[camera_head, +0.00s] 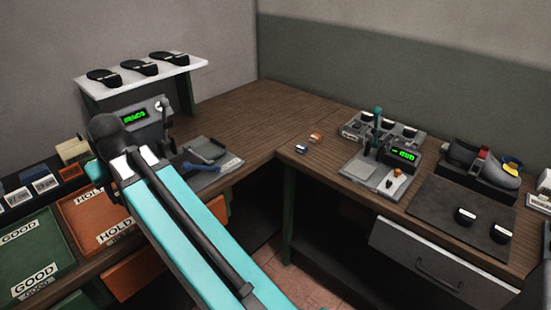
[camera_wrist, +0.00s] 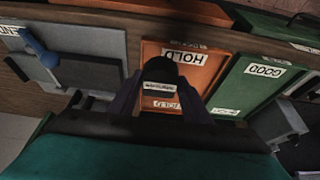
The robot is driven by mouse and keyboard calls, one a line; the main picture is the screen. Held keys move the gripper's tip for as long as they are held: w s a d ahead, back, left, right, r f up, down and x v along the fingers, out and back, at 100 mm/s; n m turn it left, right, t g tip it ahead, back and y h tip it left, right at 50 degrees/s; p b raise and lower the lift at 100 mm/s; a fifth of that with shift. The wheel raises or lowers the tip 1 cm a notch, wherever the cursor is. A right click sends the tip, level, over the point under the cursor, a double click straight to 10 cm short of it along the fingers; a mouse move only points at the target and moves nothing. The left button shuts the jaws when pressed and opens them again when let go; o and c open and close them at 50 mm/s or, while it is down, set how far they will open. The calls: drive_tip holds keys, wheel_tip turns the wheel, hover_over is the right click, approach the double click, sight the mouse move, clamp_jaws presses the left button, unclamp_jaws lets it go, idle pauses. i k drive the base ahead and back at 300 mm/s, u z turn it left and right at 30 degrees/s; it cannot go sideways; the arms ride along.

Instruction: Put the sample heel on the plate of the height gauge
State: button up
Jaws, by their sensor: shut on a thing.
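In the wrist view my gripper (camera_wrist: 158,92) is shut on a small black heel (camera_wrist: 165,72) with a white label. The heel is held above the orange HOLD tray (camera_wrist: 207,68). In the head view my arm hides the gripper and the heel. A device with a green display and a teal upright (camera_head: 378,122) stands on the right bench and looks like the height gauge; its small plate is not clear. Another device with a green display (camera_head: 134,116) stands at the left, beside a grey base with a blue-grey lever (camera_head: 203,153).
A green GOOD tray (camera_head: 30,250) lies left of the HOLD tray. Two black heels (camera_head: 465,215) lie on a dark mat (camera_head: 435,205), and several pieces stand in a rack (camera_head: 350,127). A shoe fixture (camera_head: 480,170) is at right. Shoes sit on a white shelf (camera_head: 180,68).

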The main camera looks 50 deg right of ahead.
sight(360, 169)
drive_tip(key=z, duration=0.55)
drive_tip(key=i, duration=1.05)
drive_tip(key=z, duration=0.15)
